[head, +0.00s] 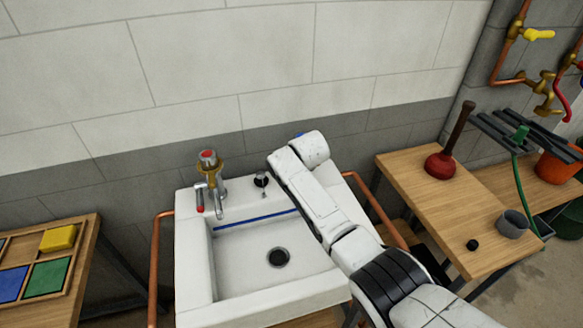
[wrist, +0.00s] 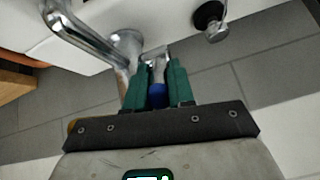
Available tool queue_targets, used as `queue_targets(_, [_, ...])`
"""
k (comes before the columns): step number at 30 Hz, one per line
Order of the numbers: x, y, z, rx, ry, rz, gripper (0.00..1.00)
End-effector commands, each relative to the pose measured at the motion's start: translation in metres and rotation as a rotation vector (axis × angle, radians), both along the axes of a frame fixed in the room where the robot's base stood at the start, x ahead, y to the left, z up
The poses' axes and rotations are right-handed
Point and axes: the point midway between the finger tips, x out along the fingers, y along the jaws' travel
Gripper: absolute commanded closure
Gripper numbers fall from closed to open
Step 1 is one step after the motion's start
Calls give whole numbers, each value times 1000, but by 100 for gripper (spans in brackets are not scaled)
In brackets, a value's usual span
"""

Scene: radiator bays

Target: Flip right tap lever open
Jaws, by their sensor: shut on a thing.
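The right tap is mostly hidden behind my arm in the head view, where only a small blue patch (head: 298,134), seemingly its cap, shows above the arm's end. In the wrist view, its chrome spout (wrist: 85,30) and body are close to the fingers. My gripper (wrist: 157,80) has green fingers shut on the right tap lever, whose blue end (wrist: 157,94) shows between them. The lever's metal part runs on past the fingertips. In the head view my gripper's fingers are hidden by my arm.
The left tap (head: 208,170), with red cap and red-tipped lever, stands on the white sink (head: 194,250). A black stopper (head: 261,180) sits between the taps. Copper pipes (head: 162,250) flank the sink. A bench (head: 420,195) with a plunger (head: 458,145) is at right.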

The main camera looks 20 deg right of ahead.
Motion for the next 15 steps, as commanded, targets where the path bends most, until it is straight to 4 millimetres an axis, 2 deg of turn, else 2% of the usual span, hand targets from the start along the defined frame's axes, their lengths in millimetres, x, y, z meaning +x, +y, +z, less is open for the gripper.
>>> queue_targets(4, [0,0,0,1,-1,0,100])
queue_targets(5, [0,0,0,1,-1,0,76])
queue_targets(12, [0,0,0,0,-1,0,53])
queue_targets(15, [0,0,0,0,-1,0,52])
